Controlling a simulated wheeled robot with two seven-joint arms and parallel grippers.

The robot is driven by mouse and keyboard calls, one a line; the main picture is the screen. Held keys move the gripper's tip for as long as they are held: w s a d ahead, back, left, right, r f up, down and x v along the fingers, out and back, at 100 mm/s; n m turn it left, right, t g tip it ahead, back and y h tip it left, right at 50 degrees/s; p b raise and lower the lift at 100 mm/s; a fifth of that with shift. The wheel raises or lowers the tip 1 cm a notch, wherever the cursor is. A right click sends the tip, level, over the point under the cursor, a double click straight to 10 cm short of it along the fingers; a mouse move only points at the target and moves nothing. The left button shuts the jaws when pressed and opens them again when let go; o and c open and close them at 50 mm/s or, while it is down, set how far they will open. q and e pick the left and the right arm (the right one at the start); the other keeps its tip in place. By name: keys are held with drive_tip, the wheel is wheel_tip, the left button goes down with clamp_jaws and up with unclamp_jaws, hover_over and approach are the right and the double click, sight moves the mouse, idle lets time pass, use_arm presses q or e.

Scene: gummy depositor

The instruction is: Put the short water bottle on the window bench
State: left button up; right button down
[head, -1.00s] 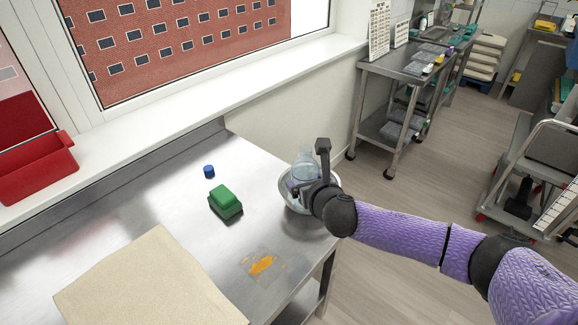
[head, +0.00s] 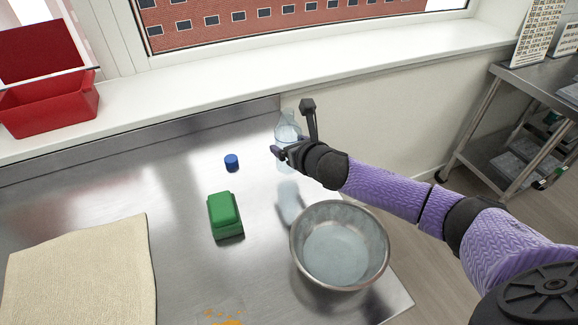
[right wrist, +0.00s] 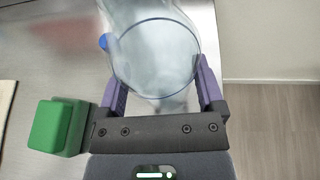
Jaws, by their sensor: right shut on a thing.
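A clear, bluish short water bottle (head: 287,131) is held upright by my right gripper (head: 294,150) above the back right part of the steel table. In the right wrist view the bottle (right wrist: 155,50) sits between the two fingers of the gripper (right wrist: 160,85), which is shut on it. The window bench (head: 300,60) is the long white ledge under the window, behind the bottle. My left gripper is not in view.
A steel bowl (head: 340,246) stands at the table's front right corner. A green block-like object (head: 225,213), a blue cap (head: 231,162), a beige cloth (head: 80,270) and an orange smear (head: 222,318) are on the steel table (head: 180,190). A red bin (head: 50,105) occupies the ledge's left; its middle is clear.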

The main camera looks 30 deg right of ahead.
wheel_tip(320, 180, down, 4)
drive_tip(key=shift+r+b, duration=0.25)
drive_tip(key=shift+b, duration=0.5)
drive_tip(key=shift+w+f, duration=0.1)
drive_tip(key=shift+f, duration=0.2)
drive_tip(key=shift+d+r, duration=0.15)
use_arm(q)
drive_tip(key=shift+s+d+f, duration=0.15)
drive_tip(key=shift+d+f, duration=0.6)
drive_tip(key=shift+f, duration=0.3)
use_arm(e)
unclamp_jaws()
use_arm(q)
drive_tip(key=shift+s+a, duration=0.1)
